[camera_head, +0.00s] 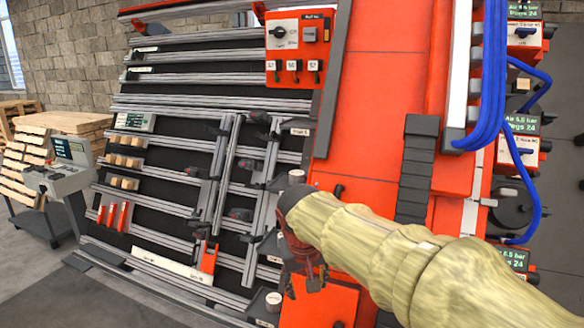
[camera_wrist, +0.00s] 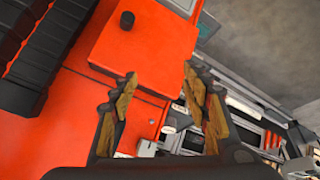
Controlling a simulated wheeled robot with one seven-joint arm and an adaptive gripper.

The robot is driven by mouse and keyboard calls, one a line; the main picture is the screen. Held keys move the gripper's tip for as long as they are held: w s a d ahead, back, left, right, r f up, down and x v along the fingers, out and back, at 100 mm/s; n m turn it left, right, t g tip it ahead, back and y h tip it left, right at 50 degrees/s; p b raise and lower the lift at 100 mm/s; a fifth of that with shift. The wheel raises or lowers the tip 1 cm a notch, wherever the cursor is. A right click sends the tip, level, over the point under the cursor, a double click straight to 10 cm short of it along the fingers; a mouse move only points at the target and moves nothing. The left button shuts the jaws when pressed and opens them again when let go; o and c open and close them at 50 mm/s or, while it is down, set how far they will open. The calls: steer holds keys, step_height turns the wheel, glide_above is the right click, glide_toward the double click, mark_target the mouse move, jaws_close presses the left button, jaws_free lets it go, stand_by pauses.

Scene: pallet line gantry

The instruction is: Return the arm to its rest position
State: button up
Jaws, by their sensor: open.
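My arm, in a pale yellow padded sleeve, reaches in from the lower right in the head view. Beyond the fingers is an orange box (camera_wrist: 150,52) with a black knob (camera_wrist: 127,19). I cannot tell whether the fingertips touch anything.
A slanted rack of grey rails (camera_head: 190,105) fills the left side. An orange switch box (camera_head: 298,36) is at its top. Blue hoses (camera_head: 492,85) hang at right. A control console (camera_head: 68,168) and wooden pallets (camera_head: 55,122) stand far left.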

steer(key=s+d, duration=0.5)
steer(key=s, duration=0.3)
steer(key=s+d+f+m+t+p, duration=0.1)
steer(key=s+d, duration=0.4)
steer(key=s, duration=0.4)
steer(key=s+d+f+m, duration=0.1)
steer(key=s+d, duration=0.4)
steer(key=s, duration=0.4)
steer(key=shift+s+d+f+y+p, duration=0.15)
steer(key=shift+d+f+y+p, duration=0.15)
steer(key=shift+y, duration=0.1)
